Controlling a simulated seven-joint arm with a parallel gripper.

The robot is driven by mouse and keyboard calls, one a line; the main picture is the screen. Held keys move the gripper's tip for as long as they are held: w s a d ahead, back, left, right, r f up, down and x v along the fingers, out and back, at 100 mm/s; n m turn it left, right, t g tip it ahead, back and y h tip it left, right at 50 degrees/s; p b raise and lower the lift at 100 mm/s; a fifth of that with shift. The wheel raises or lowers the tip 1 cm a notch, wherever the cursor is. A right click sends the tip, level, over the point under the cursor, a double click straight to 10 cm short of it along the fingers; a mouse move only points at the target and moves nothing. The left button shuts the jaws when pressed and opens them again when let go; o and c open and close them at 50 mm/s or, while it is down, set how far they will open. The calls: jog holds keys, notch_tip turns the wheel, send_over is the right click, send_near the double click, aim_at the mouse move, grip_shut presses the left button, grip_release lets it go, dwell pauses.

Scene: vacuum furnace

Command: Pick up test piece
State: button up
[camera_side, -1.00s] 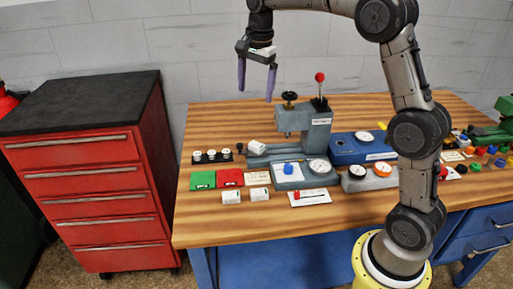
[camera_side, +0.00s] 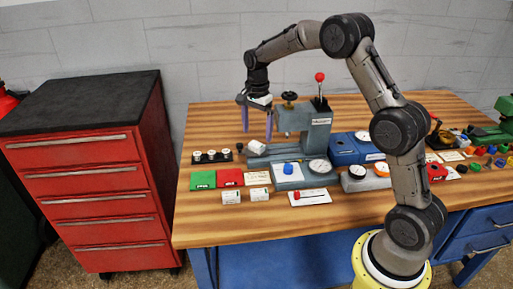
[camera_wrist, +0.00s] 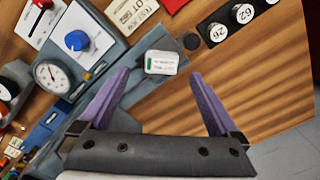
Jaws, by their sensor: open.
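A small white block with a green mark, which looks like the test piece (camera_side: 256,147), sits at the left end of the grey bench device (camera_side: 310,130). In the wrist view the same white block (camera_wrist: 162,62) shows between and just beyond the two purple fingertips. My gripper (camera_side: 257,134) is open and empty, with its fingers pointing down above the block. The wrist view shows my gripper (camera_wrist: 160,75) with its fingers wide apart and nothing between them touching. The height left between the fingertips and the block is hard to tell.
A black rack (camera_side: 234,161) with several white-topped round pieces stands left of the block. A dial instrument with a blue knob (camera_side: 288,168) lies in front. Green (camera_side: 203,181) and red (camera_side: 230,177) pads lie at the front left. The device's red-knobbed lever (camera_side: 320,77) stands upright to the right.

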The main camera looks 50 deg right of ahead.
aim_at(256, 144)
notch_tip(256, 144, down, 5)
jog(key=shift+w+r, duration=0.1)
grip_shut()
dwell(0.6)
